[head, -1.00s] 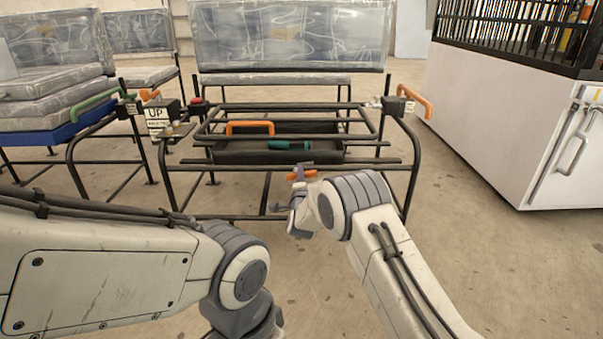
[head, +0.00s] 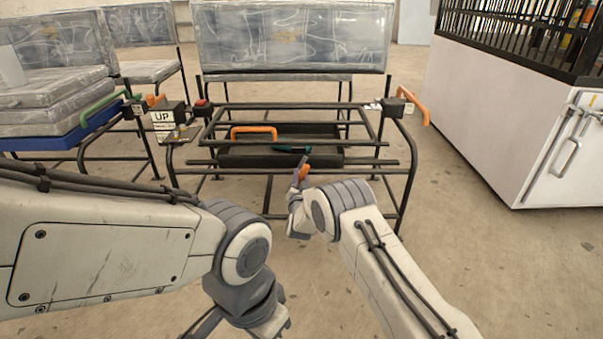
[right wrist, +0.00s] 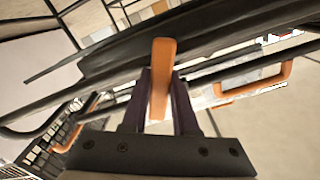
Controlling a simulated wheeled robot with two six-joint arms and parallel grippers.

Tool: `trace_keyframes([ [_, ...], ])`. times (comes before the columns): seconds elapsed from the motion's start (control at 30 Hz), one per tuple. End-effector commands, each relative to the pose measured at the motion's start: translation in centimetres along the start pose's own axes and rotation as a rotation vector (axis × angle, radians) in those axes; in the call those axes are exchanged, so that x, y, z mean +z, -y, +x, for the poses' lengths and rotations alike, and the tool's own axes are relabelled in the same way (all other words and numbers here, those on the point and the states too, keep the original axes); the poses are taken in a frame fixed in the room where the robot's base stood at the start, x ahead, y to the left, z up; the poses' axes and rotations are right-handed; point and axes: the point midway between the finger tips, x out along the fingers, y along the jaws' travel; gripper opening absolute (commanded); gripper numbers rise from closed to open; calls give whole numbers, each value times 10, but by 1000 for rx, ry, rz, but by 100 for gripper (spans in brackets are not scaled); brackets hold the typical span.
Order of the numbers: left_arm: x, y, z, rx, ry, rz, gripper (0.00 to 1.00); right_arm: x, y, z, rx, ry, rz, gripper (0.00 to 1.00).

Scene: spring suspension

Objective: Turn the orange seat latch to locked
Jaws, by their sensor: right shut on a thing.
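The orange seat latch (head: 304,171) is at the front rail of the black tube seat frame (head: 330,162), near its middle. In the right wrist view the latch (right wrist: 161,76) is a flat orange bar standing lengthwise between the two dark purple fingers. My right gripper (head: 300,176) is shut on it, in front of the frame. In the head view the latch now stands close to upright, and the gripper partly hides it. My left arm crosses the lower left, and its fingers are not visible.
A black tray (head: 235,157) in the frame holds a dark green tool (head: 291,149), near an orange handle (head: 253,131). A sign reading "UP" (head: 163,122) and a red button (head: 201,103) are at the left. A white cabinet (head: 500,125) stands right. The front floor is open.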

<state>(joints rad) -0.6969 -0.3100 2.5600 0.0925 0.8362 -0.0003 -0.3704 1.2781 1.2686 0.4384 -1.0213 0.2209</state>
Motion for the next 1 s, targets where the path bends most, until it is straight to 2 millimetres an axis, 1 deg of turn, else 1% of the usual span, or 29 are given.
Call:
trace_keyframes([
  [0.03, 0, 0, -6, 0, 0, 0, 0, -1, 2, -1, 0, 3, -42, 0],
  [0.1, 0, -1, -10, 0, 0, 0, 0, -1, 2, -1, 0, 3, -105, 0],
  [0.3, -1, -1, -17, 0, 0, 0, 0, 1, 4, -1, 0, 3, -264, 0],
  [0.5, -1, -2, -22, 0, 0, 0, 0, 2, 6, -1, 0, 3, -381, 0],
  [0.7, -1, -2, -24, 0, 0, 0, 0, 3, 7, -1, 0, 3, -449, 0],
  [1.0, -1, -2, -25, 0, 0, 0, 0, 4, 7, -1, -1, 3, -480, 0],
])
